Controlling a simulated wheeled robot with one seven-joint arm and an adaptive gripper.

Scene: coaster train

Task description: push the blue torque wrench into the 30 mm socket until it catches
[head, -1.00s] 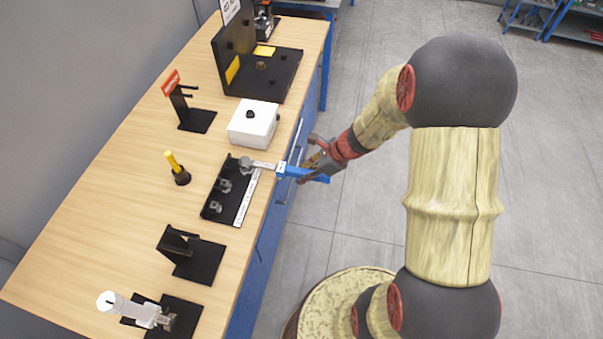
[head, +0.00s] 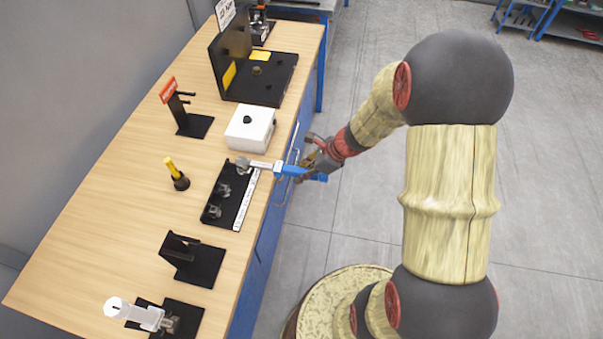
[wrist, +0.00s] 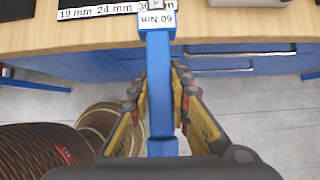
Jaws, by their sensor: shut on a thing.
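The blue torque wrench (head: 290,170) lies roughly level across the table's front edge, its silver head end reaching left over the black socket rack. My gripper (head: 314,163) is shut on its blue handle, beyond the table edge. In the wrist view, the handle (wrist: 159,85) runs between my gripper's fingers (wrist: 160,110), and a "60 Nm" label shows on the wrench. The 30 mm socket (head: 243,164) is at the rack's far end, at the wrench's head. I cannot tell whether the wrench is seated in it. The "30 mm" marking is partly hidden by the wrench.
The socket rack (head: 236,205) holds two other sockets nearer the camera. A white box (head: 250,130) stands just beyond the rack. A yellow-handled tool (head: 176,174) stands to its left. Black stands sit farther along the wooden table (head: 120,190).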

